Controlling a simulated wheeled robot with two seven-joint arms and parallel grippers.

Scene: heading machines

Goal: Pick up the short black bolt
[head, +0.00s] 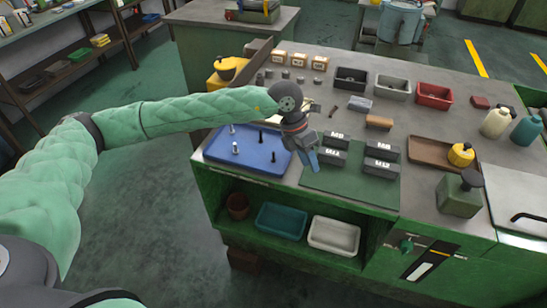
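A blue tray (215,150) lies at the front left of the bench top. Two dark bolts stand in it: one farther back (261,136) and one near the front right (273,157), which looks short. Two silver bolts (235,148) stand in its left part. My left gripper (313,162) hangs pointing down just right of the tray, over the edge of the green mat (345,187). It is apart from the bolts. Its fingers are small and seen at an angle, so whether they are open or shut does not show. My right gripper is out of view.
Several dark labelled blocks (380,168) stand on the mat, close to my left gripper. Small bins (392,88), boxes (299,60) and bottles (495,122) line the back and right. A brown tray (425,150) holds a yellow container.

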